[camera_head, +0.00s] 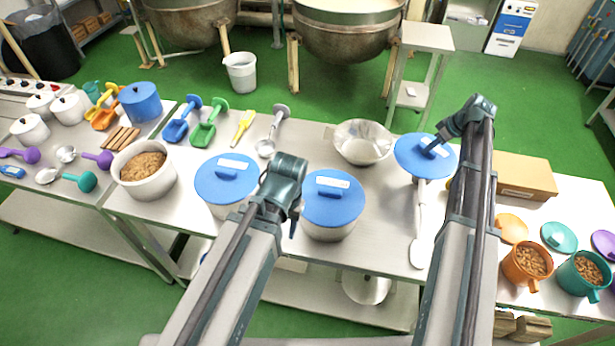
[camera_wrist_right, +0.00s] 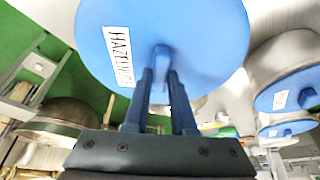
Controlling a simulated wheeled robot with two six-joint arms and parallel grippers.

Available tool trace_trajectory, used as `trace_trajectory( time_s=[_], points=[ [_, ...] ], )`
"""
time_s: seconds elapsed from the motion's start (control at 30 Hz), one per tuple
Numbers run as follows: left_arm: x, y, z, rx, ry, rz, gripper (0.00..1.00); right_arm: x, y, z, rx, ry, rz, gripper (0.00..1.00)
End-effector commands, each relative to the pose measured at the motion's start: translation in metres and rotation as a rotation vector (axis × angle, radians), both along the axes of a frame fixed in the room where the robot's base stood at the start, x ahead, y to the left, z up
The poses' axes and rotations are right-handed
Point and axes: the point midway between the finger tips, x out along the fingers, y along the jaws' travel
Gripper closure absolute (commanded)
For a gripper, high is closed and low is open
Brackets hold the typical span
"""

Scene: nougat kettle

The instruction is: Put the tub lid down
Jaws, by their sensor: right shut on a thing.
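The blue tub lid (camera_head: 412,163) with a white label and a handle is in my right gripper (camera_head: 436,147), raised over the right part of the steel table. In the right wrist view the lid (camera_wrist_right: 205,45) fills the top, its label reading roughly "HAZELNU…", and the fingers of my right gripper (camera_wrist_right: 160,85) are closed on its handle. An open white tub (camera_head: 150,187) of brown nuts stands at the table's left. My left gripper (camera_head: 292,222) hangs between two blue-lidded tubs; its fingers are mostly hidden.
The lidded tubs (camera_head: 225,180) and (camera_head: 332,200) stand mid-table. A steel bowl (camera_head: 363,142) is left of the held lid. A long pale spoon (camera_head: 418,225) lies below it. A cardboard box (camera_head: 523,178) and mugs (camera_head: 527,265) stand right. Bare table (camera_head: 385,215) shows left of the spoon.

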Motion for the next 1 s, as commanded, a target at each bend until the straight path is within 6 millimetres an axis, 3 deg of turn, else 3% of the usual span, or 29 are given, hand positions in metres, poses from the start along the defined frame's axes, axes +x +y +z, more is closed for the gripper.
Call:
trace_trajectory(
  time_s=[0.03,0.2,0.4,0.83,1.0],
  points=[
    [0.000,0.000,-0.013,0.000,0.000,0.000,0.54,0.024,-0.024,-0.013,0.000,0.000,-0.014,1.00],
    [0.000,0.000,-0.031,0.000,0.000,0.000,0.54,0.068,-0.081,-0.031,0.000,0.000,-0.053,1.00],
    [0.000,0.000,-0.042,0.000,0.000,-0.001,0.54,0.093,-0.122,-0.042,0.000,0.000,-0.080,1.00],
    [0.000,0.000,-0.042,0.000,0.000,-0.001,0.54,0.095,-0.129,-0.042,0.000,0.000,-0.086,1.00],
    [0.000,0.000,-0.052,0.000,0.000,0.000,0.54,0.095,-0.129,-0.051,0.000,0.000,-0.086,1.00]
  ],
)
